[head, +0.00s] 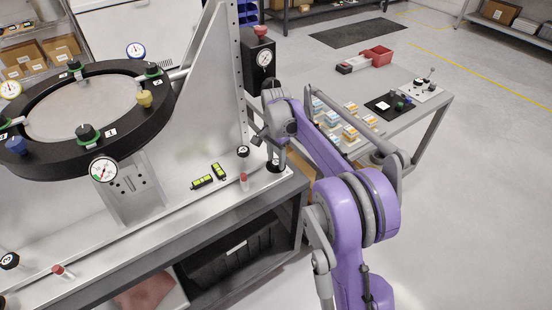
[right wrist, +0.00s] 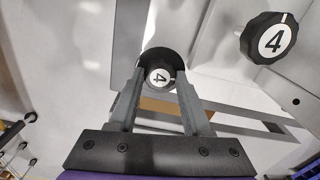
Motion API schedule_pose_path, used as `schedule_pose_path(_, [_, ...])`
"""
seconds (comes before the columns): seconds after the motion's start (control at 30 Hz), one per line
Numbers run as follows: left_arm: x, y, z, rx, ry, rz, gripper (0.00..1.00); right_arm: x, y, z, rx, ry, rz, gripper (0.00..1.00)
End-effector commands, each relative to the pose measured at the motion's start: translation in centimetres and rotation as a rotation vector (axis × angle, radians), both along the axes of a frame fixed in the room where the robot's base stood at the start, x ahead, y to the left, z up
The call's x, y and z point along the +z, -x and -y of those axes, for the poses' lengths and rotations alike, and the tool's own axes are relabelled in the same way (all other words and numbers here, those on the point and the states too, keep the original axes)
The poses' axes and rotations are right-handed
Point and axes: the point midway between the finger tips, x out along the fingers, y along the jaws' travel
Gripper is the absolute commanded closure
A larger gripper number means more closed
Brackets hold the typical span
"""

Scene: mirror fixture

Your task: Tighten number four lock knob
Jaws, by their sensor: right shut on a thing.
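My right gripper (head: 276,160) points down at the right corner of the metal bench. In the head view only the knob's dark base (head: 275,166) shows below the fingers. A second black knob marked 4 (right wrist: 268,38) stands apart from the gripper; in the head view a small black knob with a white face (head: 242,151) stands left of the gripper. My left gripper is not in view.
A black ring fixture (head: 60,165) with gauges and knobs stands at the left. Green-yellow levels (head: 209,176) and a red-capped pin (head: 244,182) lie near the gripper. A tall metal bracket (head: 222,90) rises behind. A side table (head: 440,105) holds small parts.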

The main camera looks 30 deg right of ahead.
Motion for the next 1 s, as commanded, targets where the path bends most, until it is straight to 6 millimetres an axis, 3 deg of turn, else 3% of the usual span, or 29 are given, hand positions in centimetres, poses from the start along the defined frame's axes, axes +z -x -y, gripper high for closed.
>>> schedule_pose_path(0.33, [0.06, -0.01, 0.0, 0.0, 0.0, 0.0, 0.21, 0.1, -0.06, 0.07, -0.127, 0.002, 0.002, 1.0])
schedule_pose_path(0.83, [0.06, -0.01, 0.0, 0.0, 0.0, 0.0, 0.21, 0.1, -0.07, 0.07, -0.145, 0.002, 0.002, 1.0])
schedule_pose_path(0.87, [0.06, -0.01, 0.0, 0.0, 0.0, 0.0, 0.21, 0.1, -0.07, 0.07, -0.144, 0.002, 0.002, 0.5])
schedule_pose_path(1.0, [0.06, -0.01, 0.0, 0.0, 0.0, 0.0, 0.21, 0.08, -0.04, 0.05, -0.144, 0.001, 0.002, 0.24])
